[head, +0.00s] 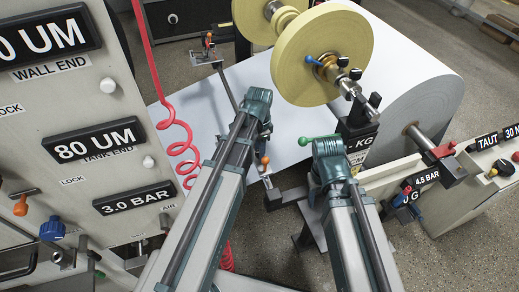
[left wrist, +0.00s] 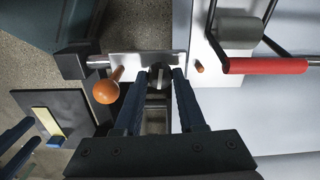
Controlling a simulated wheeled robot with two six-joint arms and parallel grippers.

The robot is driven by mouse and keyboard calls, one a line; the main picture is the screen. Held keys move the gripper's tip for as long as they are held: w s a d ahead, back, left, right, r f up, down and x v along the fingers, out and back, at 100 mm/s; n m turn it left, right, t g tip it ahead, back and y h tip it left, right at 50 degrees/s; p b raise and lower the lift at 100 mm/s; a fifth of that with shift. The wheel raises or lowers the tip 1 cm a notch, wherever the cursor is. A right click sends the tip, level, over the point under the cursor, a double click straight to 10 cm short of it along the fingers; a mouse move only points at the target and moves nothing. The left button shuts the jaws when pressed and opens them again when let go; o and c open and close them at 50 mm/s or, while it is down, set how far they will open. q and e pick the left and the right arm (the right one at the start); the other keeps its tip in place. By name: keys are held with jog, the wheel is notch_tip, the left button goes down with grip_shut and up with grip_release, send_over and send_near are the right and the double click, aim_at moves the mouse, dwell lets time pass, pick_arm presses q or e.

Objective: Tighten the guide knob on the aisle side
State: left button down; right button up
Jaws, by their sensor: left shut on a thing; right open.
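The aisle-side guide is a pale metal bracket with an orange ball handle (head: 265,160) by the near edge of the white paper. The orange ball (left wrist: 106,92) also shows left of my fingers in the left wrist view. My left gripper (left wrist: 164,76) is shut on a small dark knob (left wrist: 157,76) on this bracket (left wrist: 130,62). In the head view my left wrist hides the fingers and the knob. My right gripper (head: 330,152) is apart from the guide, to its right; its fingers are mostly hidden in the head view, and it is open.
A second guide (head: 207,48) with an orange ball stands at the far side. A red coiled hose (head: 178,140) hangs beside the control panel (head: 60,110). A red-handled bar (left wrist: 265,66) lies right of my left fingers.

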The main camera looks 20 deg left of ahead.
pick_arm(q)
jog(key=c, duration=0.5)
grip_release()
jog(key=shift+r, duration=0.1)
notch_tip(320, 180, up, 14)
jog(key=p, duration=1.3)
jog(key=shift+f+p, duration=0.2)
jog(key=shift+p, duration=0.2)
jog(key=s+d+r+n+y+p, duration=0.1)
jog(key=s+d+r+n+p, duration=0.3)
jog(key=s+d, duration=0.6)
jog(key=s+n, duration=0.2)
jog(key=s, duration=0.2)
jog(key=shift+d+n, duration=0.2)
jog(key=shift+n, duration=0.1)
